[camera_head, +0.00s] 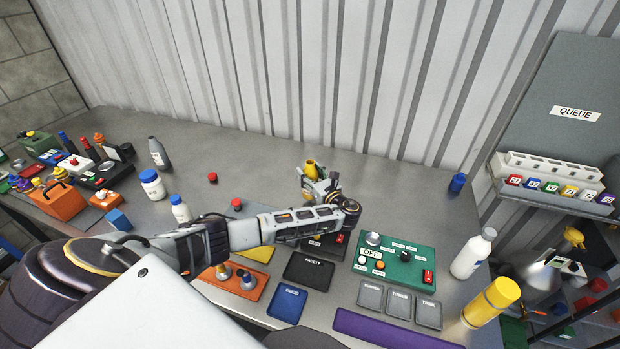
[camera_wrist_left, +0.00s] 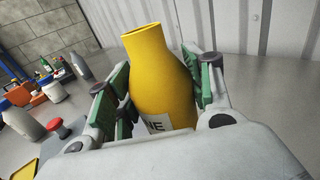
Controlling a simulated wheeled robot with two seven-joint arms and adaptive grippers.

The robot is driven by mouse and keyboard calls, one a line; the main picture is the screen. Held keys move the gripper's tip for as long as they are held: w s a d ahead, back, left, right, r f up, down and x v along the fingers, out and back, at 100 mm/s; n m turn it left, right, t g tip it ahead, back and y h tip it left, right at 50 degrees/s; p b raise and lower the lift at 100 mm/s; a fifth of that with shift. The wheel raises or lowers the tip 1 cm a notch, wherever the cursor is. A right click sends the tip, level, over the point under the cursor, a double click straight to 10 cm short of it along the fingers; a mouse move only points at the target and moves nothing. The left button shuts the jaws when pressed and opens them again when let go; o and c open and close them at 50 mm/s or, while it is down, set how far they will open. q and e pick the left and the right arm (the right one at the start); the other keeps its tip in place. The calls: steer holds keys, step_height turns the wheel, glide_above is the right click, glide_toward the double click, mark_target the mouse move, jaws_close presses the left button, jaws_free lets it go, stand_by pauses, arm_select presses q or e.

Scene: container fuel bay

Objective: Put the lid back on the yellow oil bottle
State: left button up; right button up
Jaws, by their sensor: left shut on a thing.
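A yellow bottle (camera_head: 311,167) stands at the back middle of the table, mostly hidden by my gripper in the head view. In the left wrist view the bottle (camera_wrist_left: 160,75) is large, slightly tilted in the picture, with an uncapped neck and a partly hidden white label. My left gripper (camera_head: 318,183) is shut on it, with the green-padded fingers (camera_wrist_left: 160,90) on both sides of its body. Small red pieces lie to the left, one farther back (camera_head: 212,177) and one nearer (camera_head: 236,204); I cannot tell which is a lid. My right gripper is out of view.
Behind is a corrugated wall (camera_head: 300,70). White bottles (camera_head: 152,184) and an orange box (camera_head: 60,200) stand left. A green panel (camera_head: 395,262), labelled mats, a white bottle (camera_head: 472,253) and a yellow cylinder (camera_head: 490,303) are to the right and front. A blue piece (camera_head: 458,182) stands back right.

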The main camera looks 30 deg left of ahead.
mark_target(313, 169)
arm_select(q)
steer(key=shift+r+b, duration=0.4)
steer(key=shift+r, duration=3.05)
steer(key=shift+r, duration=0.1)
steer(key=o, duration=0.6)
steer(key=c, duration=0.9)
steer(key=shift+f+p, duration=0.3)
steer(key=shift+f, duration=1.75)
steer(key=shift+c, duration=0.3)
steer(key=shift+r, duration=0.1)
